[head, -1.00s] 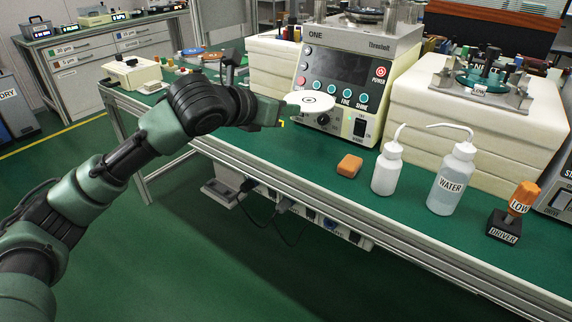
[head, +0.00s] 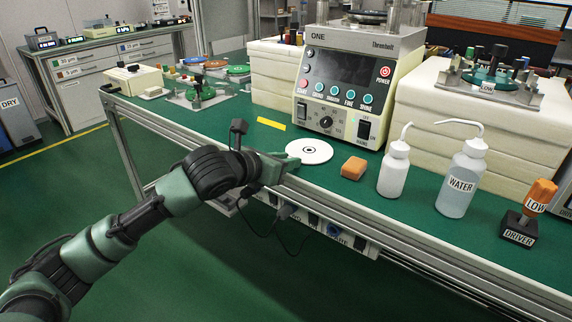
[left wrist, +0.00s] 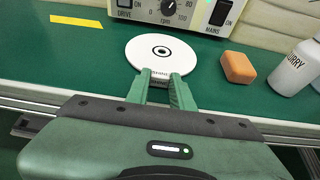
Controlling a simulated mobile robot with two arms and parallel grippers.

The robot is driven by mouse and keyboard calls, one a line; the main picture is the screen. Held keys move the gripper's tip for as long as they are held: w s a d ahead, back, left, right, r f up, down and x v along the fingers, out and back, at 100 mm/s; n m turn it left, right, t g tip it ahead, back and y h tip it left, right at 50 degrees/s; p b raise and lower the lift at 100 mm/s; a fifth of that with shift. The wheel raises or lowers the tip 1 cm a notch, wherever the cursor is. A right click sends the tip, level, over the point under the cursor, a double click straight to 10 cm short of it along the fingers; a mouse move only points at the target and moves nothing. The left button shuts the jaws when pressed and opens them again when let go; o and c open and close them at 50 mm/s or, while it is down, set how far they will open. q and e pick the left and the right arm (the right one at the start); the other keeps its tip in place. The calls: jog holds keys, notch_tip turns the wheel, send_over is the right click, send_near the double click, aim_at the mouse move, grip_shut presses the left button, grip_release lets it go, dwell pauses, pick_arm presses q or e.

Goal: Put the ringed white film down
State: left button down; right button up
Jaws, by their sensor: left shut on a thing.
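The ringed white film (head: 310,151) is a flat white disc with a dark ring and dot at its centre. It is at the front of the green bench top, left of the orange block. My left gripper (head: 289,161) is shut on its near edge. In the left wrist view the film (left wrist: 163,58) extends beyond the two green fingers (left wrist: 161,83). The disc looks level and at or very close to the bench surface; I cannot tell whether it touches. My right gripper is not in view.
The orange block (head: 354,167), a white bottle (head: 394,172) and the WATER bottle (head: 461,181) stand to the right. The lapping machine (head: 346,90) is behind. A yellow strip (head: 271,123) lies behind left. Green bench top (head: 225,125) is bare to the left.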

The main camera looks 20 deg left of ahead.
pick_arm(q)
jog(key=shift+f, duration=0.1)
dwell(0.3)
jog(key=c, duration=1.2)
grip_release()
jog(key=shift+f, duration=0.1)
jog(key=shift+c, duration=0.2)
